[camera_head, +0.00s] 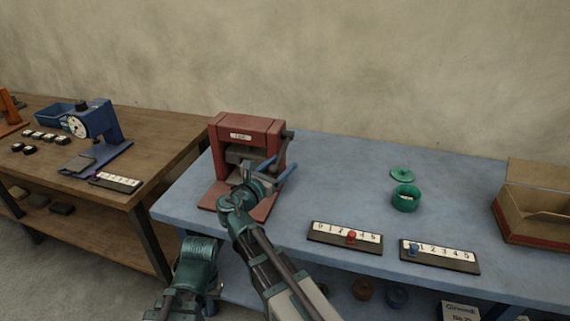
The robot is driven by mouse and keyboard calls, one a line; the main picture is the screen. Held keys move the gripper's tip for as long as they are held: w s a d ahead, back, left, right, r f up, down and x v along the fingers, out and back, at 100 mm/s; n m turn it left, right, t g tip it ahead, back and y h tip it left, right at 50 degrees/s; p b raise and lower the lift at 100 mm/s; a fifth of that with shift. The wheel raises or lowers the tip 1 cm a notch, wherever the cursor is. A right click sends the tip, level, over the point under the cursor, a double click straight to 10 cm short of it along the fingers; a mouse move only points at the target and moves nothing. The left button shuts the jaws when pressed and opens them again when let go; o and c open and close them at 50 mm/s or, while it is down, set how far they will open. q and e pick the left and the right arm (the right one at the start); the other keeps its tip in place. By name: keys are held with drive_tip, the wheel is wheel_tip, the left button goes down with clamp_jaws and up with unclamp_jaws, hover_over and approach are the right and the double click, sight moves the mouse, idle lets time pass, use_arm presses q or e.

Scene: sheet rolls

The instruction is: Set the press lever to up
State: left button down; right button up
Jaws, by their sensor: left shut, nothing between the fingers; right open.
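The red press (246,128) stands at the left end of the blue table, with a pale label on its top beam. A dark knobbed part (288,136), seemingly its lever, shows at the press's upper right side. Its exact angle is hard to tell at this size. My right gripper (285,162) is at the press's right front, below that part, its two blue fingers apart and nothing seen between them. My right wrist hides part of the press's base. My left arm shows at the bottom left, but its fingertips cannot be seen.
Two numbered slider strips (345,238) (439,257) lie at the table's front. A green pot (405,198) and its lid (402,174) stand behind them. An open cardboard box (532,213) is at the right. A wooden bench (165,140) with a blue machine (97,128) stands left.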

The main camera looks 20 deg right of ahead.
clamp_jaws()
drive_tip(key=shift+d, duration=0.1)
idle(1.2)
